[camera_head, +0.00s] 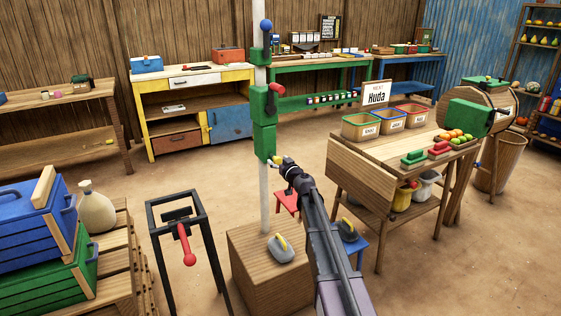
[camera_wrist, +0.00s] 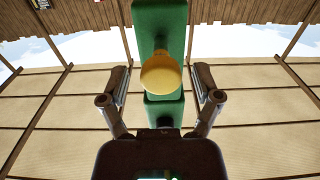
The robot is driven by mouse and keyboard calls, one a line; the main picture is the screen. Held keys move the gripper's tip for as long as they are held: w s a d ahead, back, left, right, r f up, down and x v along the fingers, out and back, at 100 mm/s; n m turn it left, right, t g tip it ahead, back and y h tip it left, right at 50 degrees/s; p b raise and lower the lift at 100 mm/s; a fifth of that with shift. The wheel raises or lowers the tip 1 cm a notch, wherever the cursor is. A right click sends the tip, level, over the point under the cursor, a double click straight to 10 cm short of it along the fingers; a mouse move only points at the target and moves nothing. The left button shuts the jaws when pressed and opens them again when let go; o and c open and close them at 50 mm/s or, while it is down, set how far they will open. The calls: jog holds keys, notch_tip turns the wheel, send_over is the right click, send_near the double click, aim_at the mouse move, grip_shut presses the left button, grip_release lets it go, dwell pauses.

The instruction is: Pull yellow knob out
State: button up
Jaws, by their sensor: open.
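The yellow knob (camera_wrist: 160,73) is a round ball on the green block (camera_wrist: 164,113) in the wrist view. In that view my gripper (camera_wrist: 161,78) is open, with one finger on each side of the knob and a clear gap to both. In the head view the green block (camera_head: 264,124) is on a pale upright pole, and my gripper (camera_head: 282,163) is at its lower right edge. A small yellow bit of the knob (camera_head: 277,160) shows there, partly hidden by my gripper. I cannot tell how far the knob sticks out.
The pole (camera_head: 264,196) rises from a wooden box (camera_head: 258,262) with a grey weight (camera_head: 281,248) on top. A red handle (camera_head: 276,88) and a blue ball (camera_head: 266,26) are higher up the pole. A wooden table (camera_head: 362,159) with bins stands to the right, a black stand (camera_head: 157,237) to the left.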

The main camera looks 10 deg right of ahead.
jog(key=v, duration=1.2)
dwell(0.3)
jog(key=s+a+f+n+g+y, duration=0.2)
jog(key=s+a+f+g, duration=0.8)
jog(key=s, duration=0.3)
jog(key=s+d+f+m+g+h, duration=0.3)
jog(key=s+f+g+h, duration=0.1)
jog(key=s, duration=0.5)
jog(key=s+d+f+m+g+h, duration=0.3)
jog(key=s+f+h, duration=0.15)
jog(key=s, duration=0.45)
notch_tip(320, 180, up, 27)
jog(key=p, duration=2.6)
jog(key=shift+d+y+p, duration=0.25)
jog(key=shift+y+p, duration=0.15)
jog(key=shift+y, duration=0.05)
jog(key=shift+f, duration=0.15)
